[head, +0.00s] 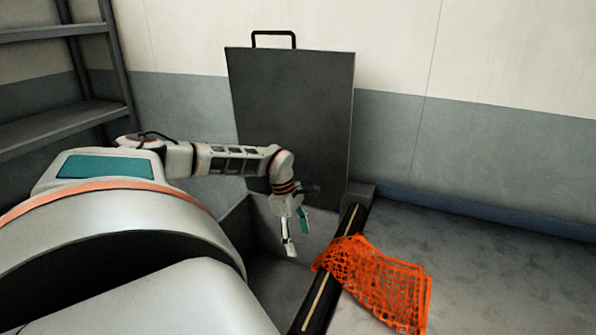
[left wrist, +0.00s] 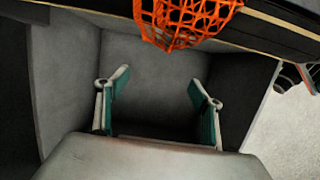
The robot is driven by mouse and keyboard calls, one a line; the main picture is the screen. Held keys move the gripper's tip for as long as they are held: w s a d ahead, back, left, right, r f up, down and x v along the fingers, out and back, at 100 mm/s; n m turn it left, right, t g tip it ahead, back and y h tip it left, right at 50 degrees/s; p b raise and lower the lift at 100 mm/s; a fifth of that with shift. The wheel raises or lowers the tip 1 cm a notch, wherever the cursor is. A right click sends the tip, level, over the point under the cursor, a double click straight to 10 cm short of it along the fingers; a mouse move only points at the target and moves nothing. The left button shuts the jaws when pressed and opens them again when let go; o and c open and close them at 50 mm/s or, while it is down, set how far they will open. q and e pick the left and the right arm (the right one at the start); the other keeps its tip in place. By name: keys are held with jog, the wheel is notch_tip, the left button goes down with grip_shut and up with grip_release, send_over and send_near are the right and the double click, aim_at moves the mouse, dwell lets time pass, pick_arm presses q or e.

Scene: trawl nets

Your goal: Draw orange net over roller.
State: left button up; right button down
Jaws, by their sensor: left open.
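The orange net (head: 382,285) lies across the black roller (head: 318,302) and spreads over the grey surface to its right. Its near end hangs a little over the roller's left side. In the left wrist view the net (left wrist: 182,18) drapes over the edge of the roller (left wrist: 285,38) at the top. My left gripper (head: 297,235) is open and empty, pointing down left of the roller and apart from the net. In the left wrist view its two fingers (left wrist: 158,100) are spread with nothing between them. My right gripper is not visible.
A grey recess (head: 262,262) lies left of the roller, below my left gripper. A dark upright panel with a handle (head: 292,110) stands behind it. The grey deck (head: 480,255) right of the net is clear. Metal shelves (head: 60,125) stand at the left.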

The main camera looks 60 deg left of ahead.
pick_arm(q)
notch_tip(320, 180, up, 15)
jog(key=s+a+y+p, duration=0.1)
jog(key=a+p, duration=0.1)
jog(key=p, duration=0.1)
jog(key=shift+s+g+p, duration=0.15)
jog(key=shift+g+p, duration=0.15)
jog(key=shift+p, duration=0.05)
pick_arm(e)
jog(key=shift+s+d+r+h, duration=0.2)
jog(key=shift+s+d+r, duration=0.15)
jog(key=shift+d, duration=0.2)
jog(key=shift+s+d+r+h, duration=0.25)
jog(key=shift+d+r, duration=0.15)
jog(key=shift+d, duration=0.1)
pick_arm(q)
jog(key=shift+s+f, duration=0.1)
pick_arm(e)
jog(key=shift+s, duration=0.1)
